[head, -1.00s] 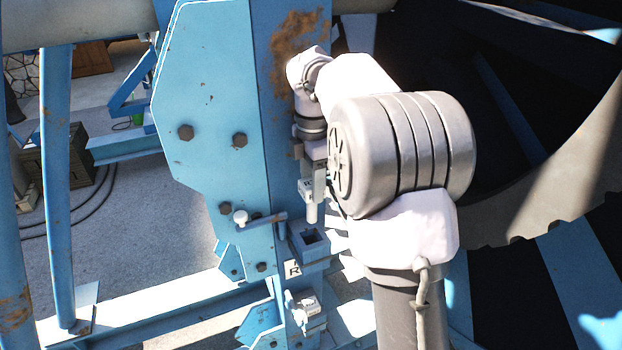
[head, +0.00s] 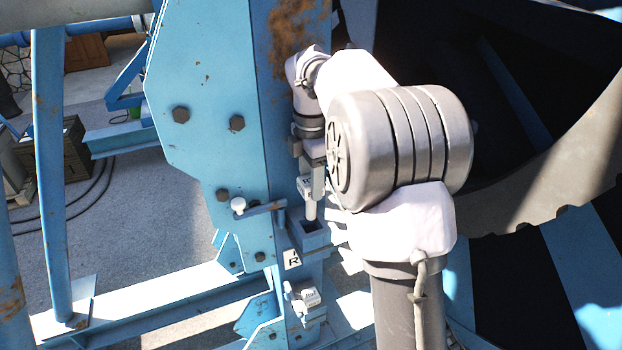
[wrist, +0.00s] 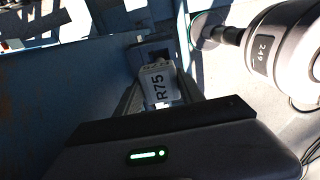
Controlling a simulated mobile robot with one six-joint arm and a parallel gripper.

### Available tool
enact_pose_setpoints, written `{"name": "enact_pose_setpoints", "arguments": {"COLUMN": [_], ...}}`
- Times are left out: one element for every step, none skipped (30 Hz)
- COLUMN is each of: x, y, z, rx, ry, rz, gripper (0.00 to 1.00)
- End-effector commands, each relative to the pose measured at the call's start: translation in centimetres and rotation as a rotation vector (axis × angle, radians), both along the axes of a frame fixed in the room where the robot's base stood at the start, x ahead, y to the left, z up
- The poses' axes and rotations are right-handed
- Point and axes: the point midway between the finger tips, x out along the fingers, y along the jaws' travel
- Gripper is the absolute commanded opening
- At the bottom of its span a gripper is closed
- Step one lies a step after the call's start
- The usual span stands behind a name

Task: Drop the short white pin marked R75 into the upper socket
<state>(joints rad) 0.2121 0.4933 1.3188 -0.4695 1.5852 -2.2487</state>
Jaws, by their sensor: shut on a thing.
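The white pin marked R75 (wrist: 160,84) is held upright between the fingers of my gripper (wrist: 161,92) in the wrist view. In the head view my gripper (head: 313,182) is shut on the pin, whose pale shank (head: 311,209) points down. The upper socket (head: 308,236) is a blue square box on the frame, directly below the pin. The shank's tip is at the socket's mouth; I cannot tell whether it is inside. In the wrist view the dark socket opening (wrist: 155,52) shows just beyond the pin's head.
A tag reading R (head: 292,260) is beside the upper socket. Another white labelled block (head: 310,297) sits in a lower holder. The blue plate (head: 205,110) and large reel (head: 540,215) flank my arm.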

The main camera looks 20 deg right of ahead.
Motion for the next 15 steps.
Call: {"name": "enact_pose_setpoints", "arguments": {"x": [0.02, 0.02, 0.02, 0.03, 0.03, 0.02, 0.02, 0.02, 0.02, 0.02, 0.02, 0.02, 0.02, 0.02, 0.02], "y": [0.00, 0.00, 0.00, 0.00, 0.00, 0.00, 0.00, 0.00, 0.00, 0.00, 0.00, 0.00, 0.00, 0.00, 0.00], "z": [0.13, 0.11, 0.07, 0.05, 0.03, 0.02, 0.02, 0.02, 0.00, -0.03, -0.07, -0.17, -0.28, -0.40, -0.59], "rx": [0.000, 0.000, 0.000, 0.000, 0.000, 0.000, 0.000, 0.000, 0.000, 0.000, 0.000, 0.000, 0.000, 0.000, 0.000], "ry": [-0.001, -0.001, -0.001, -0.001, -0.001, -0.001, -0.001, -0.001, -0.001, -0.001, -0.001, -0.001, -0.001, -0.001, -0.001], "rz": [0.000, 0.000, 0.000, 0.000, 0.000, 0.000, 0.000, 0.000, 0.000, 0.000, 0.000, 0.000, 0.000, 0.000, 0.000], "gripper": [0.00, 0.00, 0.00, 0.00, 0.00, 0.00, 0.00, 0.00, 0.00, 0.00, 0.00, 0.00, 0.00, 0.00, 0.00]}}
